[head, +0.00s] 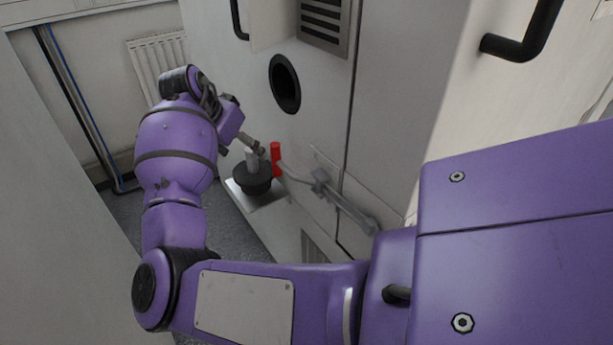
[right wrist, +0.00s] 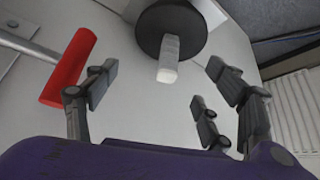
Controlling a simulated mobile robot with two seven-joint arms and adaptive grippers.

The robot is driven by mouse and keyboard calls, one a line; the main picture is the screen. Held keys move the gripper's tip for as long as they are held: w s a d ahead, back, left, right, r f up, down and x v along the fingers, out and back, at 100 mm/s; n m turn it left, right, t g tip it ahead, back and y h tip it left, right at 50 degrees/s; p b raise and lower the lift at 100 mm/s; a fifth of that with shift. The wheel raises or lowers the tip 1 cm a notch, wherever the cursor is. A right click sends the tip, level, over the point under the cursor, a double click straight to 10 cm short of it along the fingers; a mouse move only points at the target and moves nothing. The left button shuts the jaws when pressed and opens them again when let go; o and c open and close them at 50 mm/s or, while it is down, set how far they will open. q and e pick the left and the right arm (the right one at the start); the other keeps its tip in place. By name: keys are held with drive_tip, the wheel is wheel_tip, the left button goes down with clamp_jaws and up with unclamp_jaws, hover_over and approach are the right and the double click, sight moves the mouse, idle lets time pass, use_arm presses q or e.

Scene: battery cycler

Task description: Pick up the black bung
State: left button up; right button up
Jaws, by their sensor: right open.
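The black bung (head: 254,182) is a round black disc with a pale grey handle standing up from it. It rests on a small metal shelf (head: 270,197) on the front of the white cabinet. In the right wrist view the bung (right wrist: 151,32) is at the top, with its handle (right wrist: 169,60) pointing towards the gap between the fingers. My right gripper (head: 252,143) is open just above and beside the handle; its spread fingers also show in the right wrist view (right wrist: 160,92), with nothing between them. My left gripper is out of view.
A red-gripped lever (head: 275,158) on a metal bar stands close to the right of the bung. The cabinet (head: 392,110) has a black-rimmed round opening (head: 285,84) above the shelf and black handles. A radiator (head: 158,58) is behind my arm.

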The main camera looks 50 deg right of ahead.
sight(266, 169)
drive_tip(key=shift+s+f, duration=0.35)
drive_tip(key=shift+f, duration=0.2)
drive_tip(key=x, duration=0.6)
drive_tip(key=shift+s+d+f, duration=0.1)
drive_tip(key=shift+d+f, duration=0.15)
drive_tip(key=shift+d, duration=0.15)
drive_tip(key=shift+a, duration=0.15)
drive_tip(key=c, duration=1.3)
drive_tip(key=shift+s+f, duration=0.1)
drive_tip(key=shift+s, duration=0.1)
clamp_jaws()
